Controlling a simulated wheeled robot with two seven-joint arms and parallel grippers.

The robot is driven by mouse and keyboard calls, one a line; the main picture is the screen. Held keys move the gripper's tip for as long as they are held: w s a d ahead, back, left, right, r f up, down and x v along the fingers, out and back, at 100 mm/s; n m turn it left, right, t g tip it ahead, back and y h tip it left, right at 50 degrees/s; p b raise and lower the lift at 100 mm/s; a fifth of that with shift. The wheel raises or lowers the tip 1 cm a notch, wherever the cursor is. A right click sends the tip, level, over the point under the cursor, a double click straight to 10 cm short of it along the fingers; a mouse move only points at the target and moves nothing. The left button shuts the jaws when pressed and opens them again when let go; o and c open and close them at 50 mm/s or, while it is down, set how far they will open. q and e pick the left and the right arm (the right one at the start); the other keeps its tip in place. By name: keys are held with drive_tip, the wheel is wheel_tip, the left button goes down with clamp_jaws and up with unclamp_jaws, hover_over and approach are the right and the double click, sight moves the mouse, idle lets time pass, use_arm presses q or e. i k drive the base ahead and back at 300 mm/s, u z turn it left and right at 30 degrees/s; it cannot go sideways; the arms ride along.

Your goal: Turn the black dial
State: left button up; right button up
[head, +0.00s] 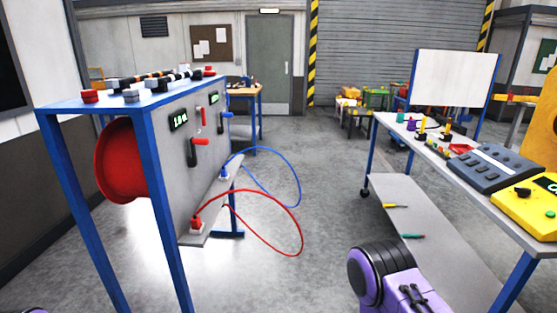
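A small black dial (522,191) sits on top of a yellow box (522,216) at the right edge of the head view. A dark display with pale digits is beside the dial, partly cut off by the picture edge. The box stands on the right-hand workbench (446,166). A purple and black link of my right arm shows at the bottom, in front of the bench, well apart from the dial. Only a sliver of purple shows at the bottom left corner. Neither gripper shows.
A grey control box (489,166) stands just left of the yellow box. A blue-framed grey panel (190,160) with levers, and red (290,206) and blue cables (297,190) looping out, stands left. The floor (310,160) between panel and bench is clear.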

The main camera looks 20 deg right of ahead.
sight(522, 193)
drive_tip(key=z, duration=0.7)
drive_tip(key=i, duration=1.25)
drive_tip(key=z, duration=1.15)
